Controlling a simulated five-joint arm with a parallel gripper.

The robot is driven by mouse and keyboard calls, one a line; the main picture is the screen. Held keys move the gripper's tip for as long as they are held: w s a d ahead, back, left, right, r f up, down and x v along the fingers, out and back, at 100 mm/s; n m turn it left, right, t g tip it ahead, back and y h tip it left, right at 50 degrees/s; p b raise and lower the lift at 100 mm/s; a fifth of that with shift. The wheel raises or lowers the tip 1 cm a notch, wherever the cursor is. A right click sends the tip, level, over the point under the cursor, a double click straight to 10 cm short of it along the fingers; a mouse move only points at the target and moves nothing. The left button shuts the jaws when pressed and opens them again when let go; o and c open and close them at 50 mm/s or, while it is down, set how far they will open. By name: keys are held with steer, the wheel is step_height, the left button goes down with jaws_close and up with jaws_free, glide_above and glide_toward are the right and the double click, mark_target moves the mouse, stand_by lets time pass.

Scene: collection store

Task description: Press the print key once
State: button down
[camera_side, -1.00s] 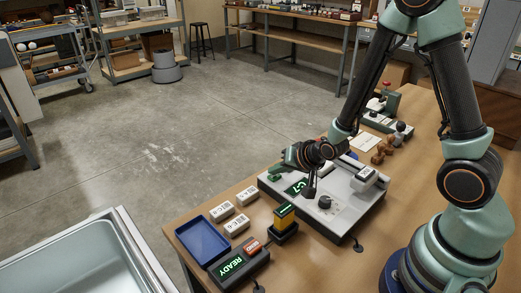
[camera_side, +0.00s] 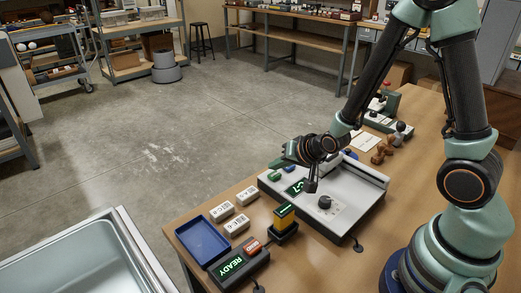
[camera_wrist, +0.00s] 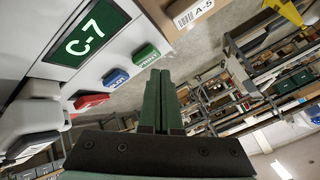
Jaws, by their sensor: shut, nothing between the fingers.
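A pale grey desktop machine (camera_side: 345,205) with a lit green C-7 display stands on the table; the display (camera_wrist: 86,34) fills the upper left of the wrist view. Beside it a green key (camera_wrist: 147,56), a blue key (camera_wrist: 116,78) and a red key (camera_wrist: 90,100) sit in a row. The lettering on the green key looks like PRINT, but is small. The green key (camera_side: 275,177) also shows in the side view. My gripper (camera_side: 276,165) is shut and empty, its tips just above the green key. In the wrist view its fingers (camera_wrist: 160,76) reach up beside that key.
Near the machine's left end stand an orange-topped block (camera_side: 284,217), a box lit READY (camera_side: 236,268), a blue tray (camera_side: 202,243) and several white labelled blocks (camera_side: 237,224). Brown figures (camera_side: 382,154) lie behind. Open floor lies beyond the table edge.

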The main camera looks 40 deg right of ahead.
steer(key=shift+r, duration=2.5)
step_height(320, 180, up, 8)
steer(key=n+g, duration=0.2)
steer(key=n, duration=0.2)
glide_above(277, 177)
steer(key=s, duration=0.4)
steer(key=s+r+n+g, duration=0.1)
steer(key=s+r+n, duration=0.3)
steer(key=s, duration=0.5)
steer(key=shift+s+a+r+g, duration=0.2)
steer(key=shift+r+g, duration=0.1)
steer(key=shift+r, duration=0.5)
